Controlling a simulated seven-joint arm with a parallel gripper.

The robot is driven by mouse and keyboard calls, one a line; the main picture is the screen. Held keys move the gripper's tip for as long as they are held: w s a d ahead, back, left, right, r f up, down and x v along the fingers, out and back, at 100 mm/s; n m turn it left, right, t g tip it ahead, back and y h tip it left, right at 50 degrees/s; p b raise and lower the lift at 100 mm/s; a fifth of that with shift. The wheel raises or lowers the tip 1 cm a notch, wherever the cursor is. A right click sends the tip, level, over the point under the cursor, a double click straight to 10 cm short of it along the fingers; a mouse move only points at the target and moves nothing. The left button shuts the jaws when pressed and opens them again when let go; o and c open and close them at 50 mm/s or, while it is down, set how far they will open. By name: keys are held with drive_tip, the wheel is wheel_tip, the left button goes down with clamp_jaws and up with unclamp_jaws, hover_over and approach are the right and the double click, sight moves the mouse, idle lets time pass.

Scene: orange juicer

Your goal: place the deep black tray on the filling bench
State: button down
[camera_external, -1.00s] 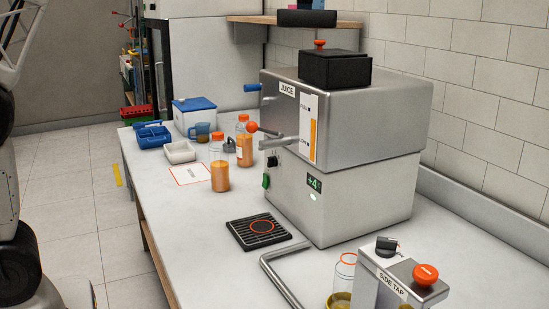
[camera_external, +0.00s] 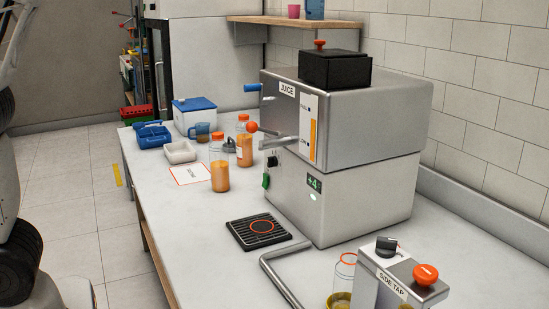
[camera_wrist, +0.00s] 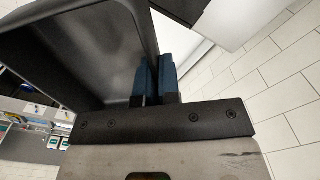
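The deep black tray (camera_wrist: 90,50) fills the upper left of the wrist view, tilted in the picture with its inside showing. My gripper (camera_wrist: 156,74) has its blue fingers closed on the tray's wall near one rim. The tray and gripper are out of sight in the external view; only part of my arm shows at its left edge. The light-topped bench (camera_external: 210,250) runs through the external view. I cannot tell for certain whether this is the filling bench.
The steel juicer (camera_external: 350,150) with a black hopper (camera_external: 335,70) takes up the right of the bench. A wall shelf (camera_external: 290,20) holds cups.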

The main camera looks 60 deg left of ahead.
drive_tip(key=w+d+f+n, duration=0.3)
drive_tip(key=d+f+n, duration=0.1)
drive_tip(key=f, duration=0.5)
drive_tip(key=w+d+f+n, duration=0.4)
drive_tip(key=f+n, duration=0.1)
drive_tip(key=f, duration=0.3)
drive_tip(key=w+d+f+n, duration=0.3)
drive_tip(key=d+f+n, duration=0.1)
drive_tip(key=f, duration=0.5)
drive_tip(key=d+f+n, duration=0.4)
drive_tip(key=f+n, duration=0.1)
drive_tip(key=f, duration=0.4)
drive_tip(key=d+f+n, duration=0.4)
drive_tip(key=f+n, duration=0.1)
drive_tip(key=f, duration=0.5)
drive_tip(key=d+f+n, duration=0.5)
drive_tip(key=f, duration=0.5)
drive_tip(key=shift+w+f, duration=0.2)
drive_tip(key=shift+f, duration=3.05)
drive_tip(key=shift+f, duration=1.9)
